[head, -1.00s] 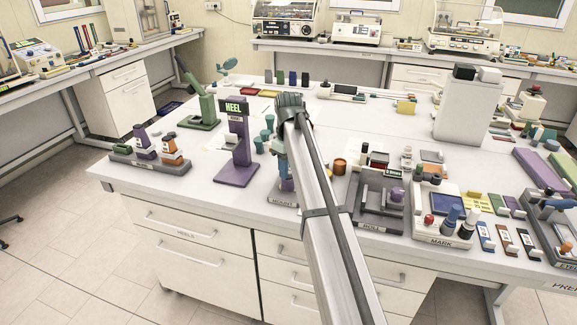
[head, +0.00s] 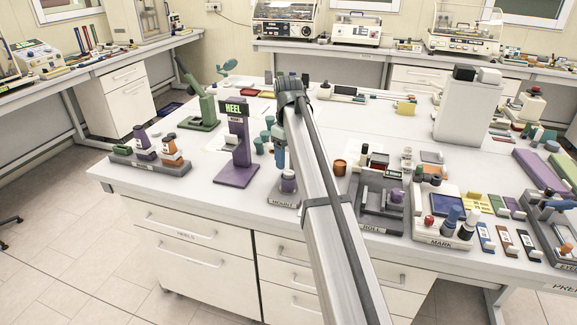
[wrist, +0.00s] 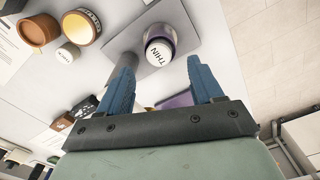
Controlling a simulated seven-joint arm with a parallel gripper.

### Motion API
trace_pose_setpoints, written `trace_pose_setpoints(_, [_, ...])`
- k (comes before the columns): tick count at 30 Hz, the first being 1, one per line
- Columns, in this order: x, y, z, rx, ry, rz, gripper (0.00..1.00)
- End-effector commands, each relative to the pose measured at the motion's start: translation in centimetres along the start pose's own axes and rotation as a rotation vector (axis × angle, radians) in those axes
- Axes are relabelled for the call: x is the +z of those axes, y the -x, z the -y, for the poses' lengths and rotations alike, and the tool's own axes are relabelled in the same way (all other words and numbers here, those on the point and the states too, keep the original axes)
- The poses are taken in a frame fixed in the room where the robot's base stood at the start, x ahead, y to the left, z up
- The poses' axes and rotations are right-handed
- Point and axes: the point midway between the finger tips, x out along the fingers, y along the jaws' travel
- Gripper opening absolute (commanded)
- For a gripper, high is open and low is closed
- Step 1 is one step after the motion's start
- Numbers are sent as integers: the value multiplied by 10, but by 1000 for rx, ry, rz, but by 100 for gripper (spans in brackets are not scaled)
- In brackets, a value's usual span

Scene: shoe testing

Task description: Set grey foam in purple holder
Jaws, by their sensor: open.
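A purple round holder (head: 289,186) stands on the grey base lettered MOUNT at the table's front edge. A pale disc lettered THIN (wrist: 160,51) sits at its top in the wrist view; it may be the grey foam, but I cannot tell for sure. The wrist view also shows the purple holder (wrist: 164,32) around and beyond that disc. My gripper (wrist: 162,78) is open, its two blue fingers apart with nothing between them. In the head view my gripper (head: 279,158) hangs just above and beside the holder, partly hidden by my arm.
An orange-brown cup (head: 340,167) and the grey ROLL station (head: 378,205) are on the right. A grey post (wrist: 126,66) rises close to one finger.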

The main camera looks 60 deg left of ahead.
Motion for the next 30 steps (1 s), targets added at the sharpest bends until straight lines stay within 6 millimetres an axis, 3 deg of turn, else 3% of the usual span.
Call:
trace_pose_setpoints(6, [-1, 45, -1, 1, 0, -2, 66])
trace_pose_setpoints(15, [0, 83, 0, 1, 0, -1, 66])
trace_pose_setpoints(30, [0, 91, 0, 0, 0, 0, 66])
